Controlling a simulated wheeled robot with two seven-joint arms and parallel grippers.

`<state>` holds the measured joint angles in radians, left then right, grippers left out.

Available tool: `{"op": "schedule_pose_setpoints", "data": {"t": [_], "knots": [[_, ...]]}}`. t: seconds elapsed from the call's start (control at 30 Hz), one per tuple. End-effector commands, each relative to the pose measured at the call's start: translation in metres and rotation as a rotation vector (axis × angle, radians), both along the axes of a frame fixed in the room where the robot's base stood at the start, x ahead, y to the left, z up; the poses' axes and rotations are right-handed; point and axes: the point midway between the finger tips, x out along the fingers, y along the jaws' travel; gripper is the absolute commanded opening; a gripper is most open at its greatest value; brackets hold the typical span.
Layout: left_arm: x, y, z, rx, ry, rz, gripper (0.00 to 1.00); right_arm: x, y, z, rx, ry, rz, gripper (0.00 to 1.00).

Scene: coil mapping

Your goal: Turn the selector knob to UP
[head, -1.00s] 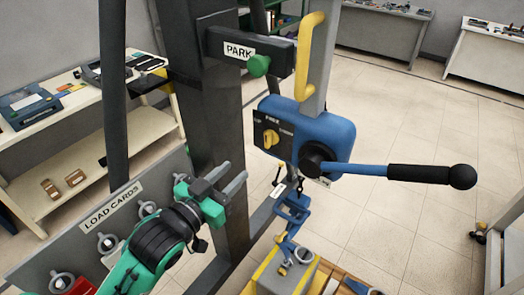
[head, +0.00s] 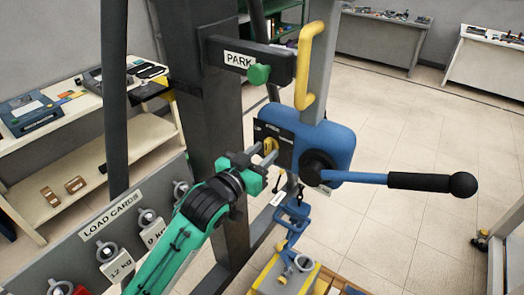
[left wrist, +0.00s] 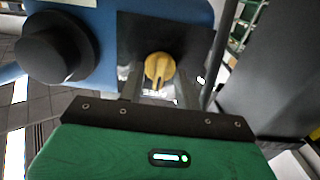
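The selector knob (head: 269,146) is yellow and sits on a black plate on the blue hoist body (head: 330,140). The left wrist view shows the knob (left wrist: 158,68) with its ridge pointing towards white lettering at the bottom of that picture, which seems to be FREE. My left gripper (head: 268,152) is at the plate with its fingers on either side of the knob. In the left wrist view, gaps show between the knob and both fingers, so the gripper is open. The plate's lettering is partly hidden in the head view. My right gripper is out of view.
A blue lever with a black grip (head: 430,182) sticks out to the right of the hoist. A PARK bracket (head: 240,60) with a green knob is above. The load cards panel (head: 110,225) is at lower left. A blue hook and chain (head: 290,215) hang below.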

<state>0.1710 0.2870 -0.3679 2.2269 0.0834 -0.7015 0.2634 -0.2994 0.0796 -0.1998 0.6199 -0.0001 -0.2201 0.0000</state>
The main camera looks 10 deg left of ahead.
Motion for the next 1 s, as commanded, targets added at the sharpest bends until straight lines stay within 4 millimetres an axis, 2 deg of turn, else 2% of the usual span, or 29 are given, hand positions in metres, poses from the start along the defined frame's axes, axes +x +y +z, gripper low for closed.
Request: {"op": "schedule_pose_setpoints", "data": {"t": [0.2, 0.4, 0.77, 1.0], "knots": [[0.0, 0.0, 0.0, 0.0, 0.0, 0.0, 0.34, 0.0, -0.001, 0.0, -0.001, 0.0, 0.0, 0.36], [0.0, 0.0, 0.0, 0.0, 0.0, 0.0, 0.0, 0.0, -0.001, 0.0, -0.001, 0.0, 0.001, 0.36], [0.0, 0.0, 0.001, -0.038, 0.016, 0.001, 0.0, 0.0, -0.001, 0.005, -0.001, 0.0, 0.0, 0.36], [0.001, 0.0, 0.002, -0.169, 0.072, 0.002, 0.0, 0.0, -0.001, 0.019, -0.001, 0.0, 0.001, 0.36]]}}
